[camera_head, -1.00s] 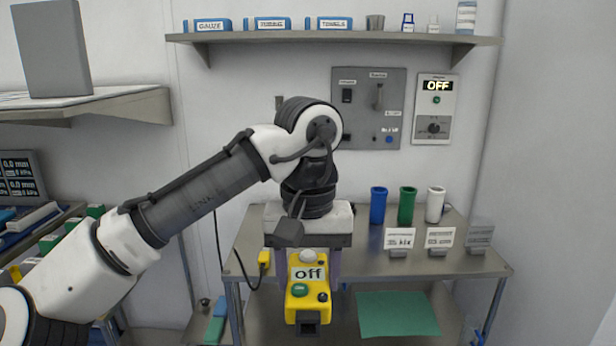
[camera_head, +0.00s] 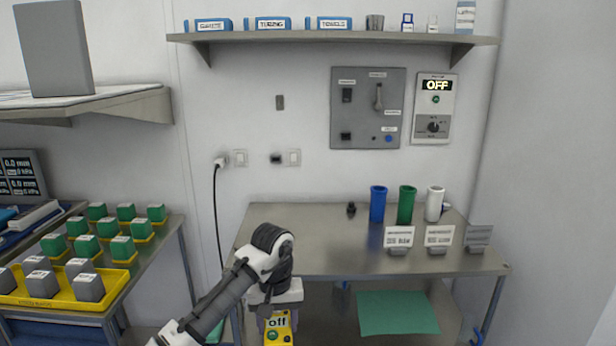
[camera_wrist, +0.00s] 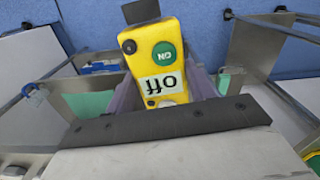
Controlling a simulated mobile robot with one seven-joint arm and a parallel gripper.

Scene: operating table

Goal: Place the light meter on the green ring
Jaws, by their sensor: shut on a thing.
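The light meter is a yellow box with an "off" display and a green button. In the head view the light meter (camera_head: 272,338) is at the bottom edge, partly cut off, in front of the steel table. My gripper (camera_head: 278,320) is shut on it and holds it in the air. In the wrist view the light meter (camera_wrist: 147,50) sits between the fingers of my gripper (camera_wrist: 160,92), its display and green button facing the camera. I cannot make out a green ring in these frames.
The steel table (camera_head: 320,240) has a clear left and middle top. Blue (camera_head: 378,205), green (camera_head: 406,206) and white (camera_head: 434,204) cylinders and label cards stand at its right. A green sheet (camera_head: 397,313) lies on the lower shelf. Yellow trays (camera_head: 60,300) with several blocks are left.

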